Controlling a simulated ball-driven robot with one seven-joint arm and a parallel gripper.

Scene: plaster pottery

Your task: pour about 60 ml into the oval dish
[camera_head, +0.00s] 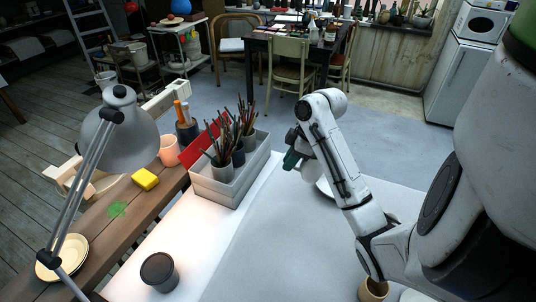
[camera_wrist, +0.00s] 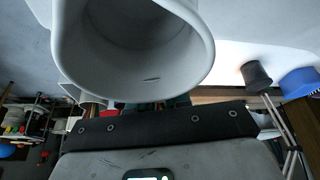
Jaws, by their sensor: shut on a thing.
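My gripper (camera_head: 297,160) is at the end of the raised arm, above the grey-white worktop, with dark green finger parts showing. It is shut on a pale grey, wide-mouthed vessel (camera_wrist: 190,75), which fills the top of the wrist view with its curved rim and open inside. No liquid can be made out.
A grey tray (camera_head: 206,190) with pots of brushes (camera_head: 222,165) stands left of my gripper. A dark grey cup (camera_head: 159,272) stands at the front left. A desk lamp (camera_head: 118,135), yellow sponge (camera_head: 145,179) and stacked plates (camera_head: 62,258) are farther left. The worktop's middle is bare.

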